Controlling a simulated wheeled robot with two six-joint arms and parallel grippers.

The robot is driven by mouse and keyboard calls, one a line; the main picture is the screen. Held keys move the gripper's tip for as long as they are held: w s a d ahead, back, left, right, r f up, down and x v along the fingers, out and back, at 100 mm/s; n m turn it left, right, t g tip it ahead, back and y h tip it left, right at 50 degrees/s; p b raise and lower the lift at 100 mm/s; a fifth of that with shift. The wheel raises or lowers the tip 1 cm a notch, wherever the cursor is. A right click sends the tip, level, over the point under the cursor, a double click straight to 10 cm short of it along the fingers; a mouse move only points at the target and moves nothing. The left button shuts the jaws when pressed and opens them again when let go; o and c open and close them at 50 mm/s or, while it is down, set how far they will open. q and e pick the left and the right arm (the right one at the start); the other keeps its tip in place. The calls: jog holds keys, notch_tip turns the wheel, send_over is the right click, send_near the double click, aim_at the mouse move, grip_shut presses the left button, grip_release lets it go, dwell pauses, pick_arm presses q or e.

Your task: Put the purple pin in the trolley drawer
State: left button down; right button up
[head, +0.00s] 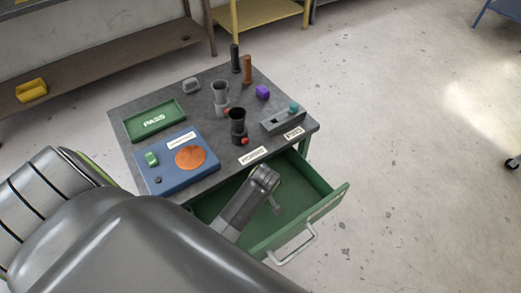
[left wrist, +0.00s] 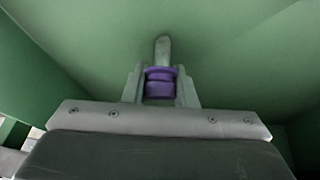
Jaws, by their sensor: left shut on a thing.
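The trolley drawer (head: 325,210) is green and pulled open at the front of the trolley. My left gripper (head: 275,206) reaches down into it. In the left wrist view, the left gripper (left wrist: 160,88) is shut on the purple pin (left wrist: 160,77), a short ribbed cylinder between its fingers. The drawer's green surfaces (left wrist: 75,50) surround it in that view. I cannot tell whether the pin touches the drawer floor. The pin is not visible in the head view, where my arm hides part of the drawer. My right gripper is not in view.
Open floor lies to the right.

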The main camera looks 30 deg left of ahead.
pick_arm(q)
jog(key=c, duration=1.2)
grip_release()
jog(key=shift+f, duration=0.1)
jog(key=shift+o, duration=0.2)
jog(key=shift+r, duration=0.25)
jog(key=p+v, duration=0.1)
jog(key=v, duration=1.1)
jog(key=shift+f, duration=0.1)
